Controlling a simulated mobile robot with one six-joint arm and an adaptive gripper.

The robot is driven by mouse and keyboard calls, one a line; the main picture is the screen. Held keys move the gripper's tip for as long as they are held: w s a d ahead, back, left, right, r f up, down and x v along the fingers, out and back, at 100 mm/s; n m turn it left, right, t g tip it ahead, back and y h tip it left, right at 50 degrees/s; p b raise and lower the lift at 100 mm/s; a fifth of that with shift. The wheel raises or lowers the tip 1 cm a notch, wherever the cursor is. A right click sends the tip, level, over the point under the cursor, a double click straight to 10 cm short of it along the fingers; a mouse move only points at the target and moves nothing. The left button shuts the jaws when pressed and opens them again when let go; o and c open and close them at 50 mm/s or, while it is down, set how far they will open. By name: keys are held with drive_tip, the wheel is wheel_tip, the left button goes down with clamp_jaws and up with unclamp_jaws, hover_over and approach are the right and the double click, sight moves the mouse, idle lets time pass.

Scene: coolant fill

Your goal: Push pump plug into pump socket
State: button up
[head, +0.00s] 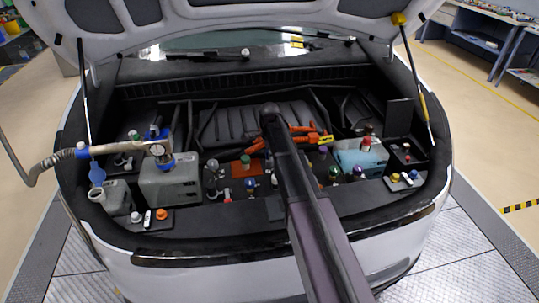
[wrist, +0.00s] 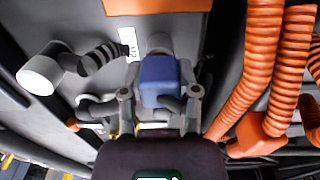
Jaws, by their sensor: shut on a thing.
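In the wrist view my gripper (wrist: 160,98) is shut on a blue block-shaped plug (wrist: 160,75), which sits between the two grey fingertips. A grey rounded fitting (wrist: 159,43), which looks like the pump socket, shows directly beyond the plug and in line with it. The plug overlaps its near side, so I cannot tell whether they touch or how deep the plug sits. A dark cable loops below the plug. In the head view my arm crosses the middle of the engine bay, and I cannot make out the gripper, plug or socket there.
Thick orange corrugated hoses (wrist: 248,75) run close on the right in the wrist view. A white-ended pipe stub (wrist: 42,74) with a black ribbed hose is at left. In the head view a grey tank (head: 170,182) stands left and a light-blue tank (head: 360,158) right, under the raised hood.

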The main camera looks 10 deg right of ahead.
drive_tip(key=shift+f+b, duration=0.35)
drive_tip(key=shift+f, duration=0.05)
drive_tip(key=shift+r, duration=0.15)
drive_tip(key=shift+r+p, duration=0.5)
drive_tip(key=shift+p, duration=0.2)
drive_tip(key=shift+r+p, duration=0.3)
drive_tip(key=shift+f+b, duration=0.9)
drive_tip(key=shift+b, duration=0.05)
idle(1.7)
drive_tip(key=o, duration=1)
drive_tip(key=shift+r, duration=0.1)
